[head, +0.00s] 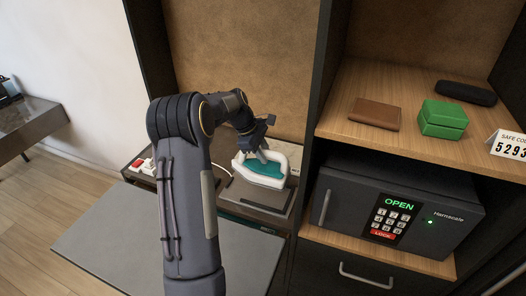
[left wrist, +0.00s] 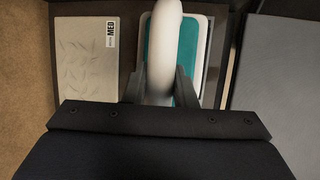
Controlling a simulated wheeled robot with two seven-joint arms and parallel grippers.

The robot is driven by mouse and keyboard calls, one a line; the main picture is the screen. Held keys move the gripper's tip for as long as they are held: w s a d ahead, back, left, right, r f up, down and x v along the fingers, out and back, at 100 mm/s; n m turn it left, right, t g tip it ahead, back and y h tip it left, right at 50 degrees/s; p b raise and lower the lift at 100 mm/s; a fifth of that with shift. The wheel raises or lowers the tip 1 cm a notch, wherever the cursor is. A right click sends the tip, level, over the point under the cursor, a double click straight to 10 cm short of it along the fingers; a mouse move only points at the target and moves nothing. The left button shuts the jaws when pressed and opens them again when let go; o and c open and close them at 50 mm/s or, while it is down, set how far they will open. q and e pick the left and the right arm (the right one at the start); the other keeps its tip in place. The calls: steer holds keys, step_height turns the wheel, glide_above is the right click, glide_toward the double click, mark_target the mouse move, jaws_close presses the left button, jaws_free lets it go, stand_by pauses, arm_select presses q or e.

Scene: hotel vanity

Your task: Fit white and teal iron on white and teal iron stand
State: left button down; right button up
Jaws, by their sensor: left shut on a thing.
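The white and teal iron (head: 262,170) is at the back of the low surface in the head view, below the end of my left arm. My left gripper (head: 262,152) is above it. In the left wrist view, my left gripper's fingers (left wrist: 159,88) are shut on the iron's white handle (left wrist: 167,35), one on each side. Teal and a white rim show beside the handle. The iron stand cannot be told apart from the iron, and whether the iron is resting or lifted is unclear. My right gripper is not in view.
A pale leaf-patterned panel labelled MED (left wrist: 82,62) lies left of the iron. A red and white item (head: 146,166) is left of my arm. A dark safe (head: 345,190) is at right, under a shelf with a brown wallet (head: 374,113) and green box (head: 443,118).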

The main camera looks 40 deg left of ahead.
mark_target(265, 168)
arm_select(q)
steer(key=shift+f, duration=1.7)
steer(key=shift+f+b, duration=0.55)
steer(key=shift+f, duration=0.75)
steer(key=shift+f+b, duration=0.9)
steer(key=shift+f, duration=0.65)
stand_by(0.5)
steer(key=c, duration=1.1)
jaws_free()
steer(key=shift+s+f, duration=0.1)
steer(key=shift+f, duration=0.05)
